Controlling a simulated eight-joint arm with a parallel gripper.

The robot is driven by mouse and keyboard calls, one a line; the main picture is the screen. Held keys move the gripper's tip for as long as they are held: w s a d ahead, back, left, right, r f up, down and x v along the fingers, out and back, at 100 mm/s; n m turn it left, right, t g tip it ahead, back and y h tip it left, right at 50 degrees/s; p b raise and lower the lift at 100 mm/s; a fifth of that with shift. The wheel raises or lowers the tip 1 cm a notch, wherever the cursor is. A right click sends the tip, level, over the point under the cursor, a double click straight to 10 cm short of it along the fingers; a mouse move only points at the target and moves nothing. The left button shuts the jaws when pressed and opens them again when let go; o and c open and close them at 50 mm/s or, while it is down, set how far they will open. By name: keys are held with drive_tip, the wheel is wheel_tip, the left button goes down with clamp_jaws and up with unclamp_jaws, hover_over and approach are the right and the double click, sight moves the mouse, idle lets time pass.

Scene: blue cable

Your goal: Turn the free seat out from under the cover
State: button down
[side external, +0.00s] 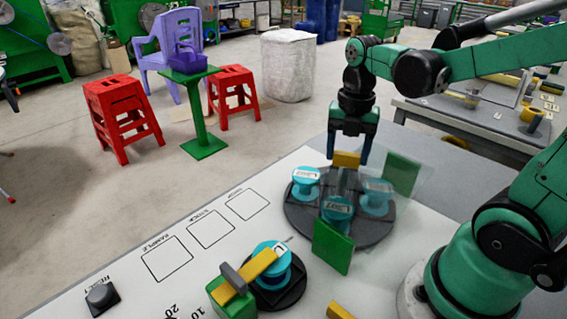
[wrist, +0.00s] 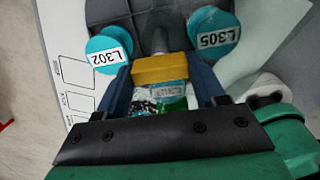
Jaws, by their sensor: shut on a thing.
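A dark round turntable (side external: 300,217) stands on the white board and carries teal spools. The left spool (side external: 305,181) is in the open; it shows as L302 in the wrist view (wrist: 108,52). The front spool (side external: 337,208) and right spool (side external: 376,197) look hazy behind a clear cover (side external: 413,150), held between two green blocks (side external: 333,246) (side external: 402,172). A spool labelled L305 (wrist: 213,38) also shows in the wrist view. My gripper (side external: 349,156) is shut on a yellow handle (side external: 346,160) at the turntable's back edge. I cannot make out an empty seat.
Nearer, another teal spool (side external: 271,262) sits on a dark base beside a green block with a yellow bar (side external: 258,265). A black button (side external: 102,296) and printed squares (side external: 168,257) lie to the left. The board around the squares is clear.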

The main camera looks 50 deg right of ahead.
drive_tip(key=shift+n, duration=3.1)
drive_tip(key=shift+c, duration=0.4)
unclamp_jaws()
drive_tip(key=shift+r, duration=2.8)
